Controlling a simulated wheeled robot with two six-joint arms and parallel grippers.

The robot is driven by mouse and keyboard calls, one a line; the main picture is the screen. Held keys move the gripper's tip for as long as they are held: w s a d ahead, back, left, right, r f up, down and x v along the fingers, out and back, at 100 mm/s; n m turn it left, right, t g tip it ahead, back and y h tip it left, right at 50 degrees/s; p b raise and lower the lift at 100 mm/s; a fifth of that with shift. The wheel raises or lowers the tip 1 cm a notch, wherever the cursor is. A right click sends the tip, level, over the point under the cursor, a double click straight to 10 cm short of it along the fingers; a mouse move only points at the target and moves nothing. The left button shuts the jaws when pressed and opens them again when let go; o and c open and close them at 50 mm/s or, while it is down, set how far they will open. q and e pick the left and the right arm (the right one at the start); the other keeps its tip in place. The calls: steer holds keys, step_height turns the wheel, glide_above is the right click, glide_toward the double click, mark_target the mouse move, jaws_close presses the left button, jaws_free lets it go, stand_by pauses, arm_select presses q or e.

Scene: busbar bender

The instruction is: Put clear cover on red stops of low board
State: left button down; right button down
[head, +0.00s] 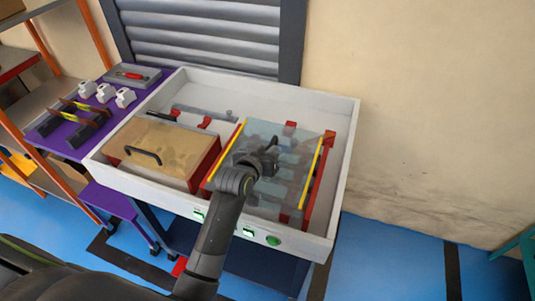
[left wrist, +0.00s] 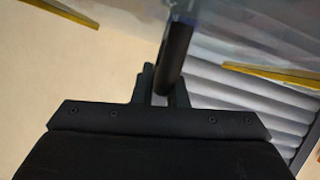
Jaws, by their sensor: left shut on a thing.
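The clear cover (head: 270,135) is a see-through sheet with a yellow strip along its left and right sides. It is over the right half of the white-walled low board (head: 345,130). My left gripper (head: 262,160) is shut on its black handle (left wrist: 176,50); the clear sheet and yellow strips (left wrist: 272,73) also show in the left wrist view. Red stops show near the cover's back edge (head: 290,127) and at its back right corner (head: 329,138). I cannot tell whether the cover touches the stops or hangs above them. My right gripper is not in view.
A purple table (head: 70,135) with white parts and a black yellow-striped piece stands at left. A grey shutter (head: 205,40) and wall are behind.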

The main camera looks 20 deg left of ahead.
arm_select(q)
steer(key=shift+f, duration=0.7)
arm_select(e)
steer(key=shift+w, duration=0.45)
arm_select(q)
steer(key=shift+f, duration=0.4)
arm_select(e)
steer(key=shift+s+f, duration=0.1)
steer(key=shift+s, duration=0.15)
arm_select(q)
steer(key=c, duration=1.5)
jaws_free()
steer(key=shift+f, duration=0.1)
steer(key=shift+o, duration=0.2)
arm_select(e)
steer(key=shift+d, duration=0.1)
